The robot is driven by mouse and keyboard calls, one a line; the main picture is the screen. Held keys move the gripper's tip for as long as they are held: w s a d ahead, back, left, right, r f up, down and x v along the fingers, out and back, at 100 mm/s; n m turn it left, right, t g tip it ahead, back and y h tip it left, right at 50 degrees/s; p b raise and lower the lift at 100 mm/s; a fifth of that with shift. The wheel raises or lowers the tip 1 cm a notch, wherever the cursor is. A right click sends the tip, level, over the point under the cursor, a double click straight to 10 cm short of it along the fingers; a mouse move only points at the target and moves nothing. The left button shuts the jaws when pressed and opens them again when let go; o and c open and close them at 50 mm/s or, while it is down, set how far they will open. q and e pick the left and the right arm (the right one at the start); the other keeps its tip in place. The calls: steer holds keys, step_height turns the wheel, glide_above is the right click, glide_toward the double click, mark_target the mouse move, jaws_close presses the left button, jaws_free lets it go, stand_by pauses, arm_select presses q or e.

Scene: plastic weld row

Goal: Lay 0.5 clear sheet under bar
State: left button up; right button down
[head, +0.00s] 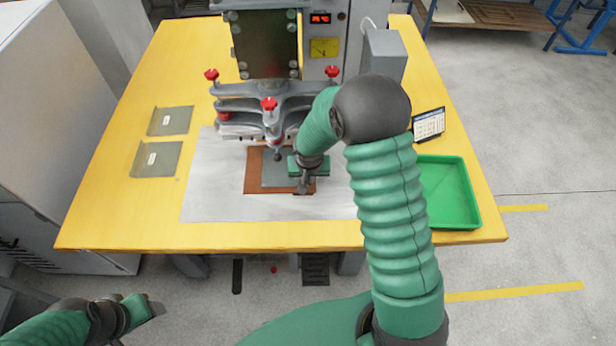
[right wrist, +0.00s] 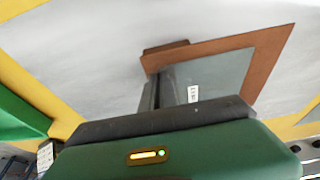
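A grey see-through sheet (head: 277,173) with a small white label lies over a brown board (head: 255,183) beneath the front of the press bar (head: 240,130). My right gripper (head: 304,188) is at the sheet's right side, low over the board. Its fingers look closed together on the sheet's edge, though the contact is partly hidden. Two more labelled clear sheets, a far one (head: 170,121) and a near one (head: 156,159), lie on the table at left. My left gripper (head: 146,306) is off the table's front left.
The pale mat (head: 210,195) under the board is otherwise clear. Red-knobbed clamps (head: 268,104) stand out from the press above the board. An empty green tray (head: 445,192) and a small calendar-like card (head: 429,124) are at right on the yellow table (head: 110,215).

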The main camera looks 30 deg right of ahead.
steer(key=shift+a, duration=0.25)
stand_by(0.6)
steer(key=c, duration=1.6)
jaws_free()
steer(key=shift+o, duration=0.2)
steer(key=shift+r+p, duration=1.45)
steer(key=shift+r, duration=0.15)
steer(key=shift+s+a+r+b, duration=0.25)
steer(key=shift+s+a, duration=0.45)
steer(key=shift+s, duration=0.45)
steer(key=shift+s+a+r+b, duration=0.15)
steer(key=shift+s+a+b, duration=0.1)
steer(key=shift+s+a, duration=0.7)
steer(key=shift+s+a+r+b, duration=0.25)
steer(key=shift+s+a, duration=0.25)
steer(key=shift+s, duration=0.8)
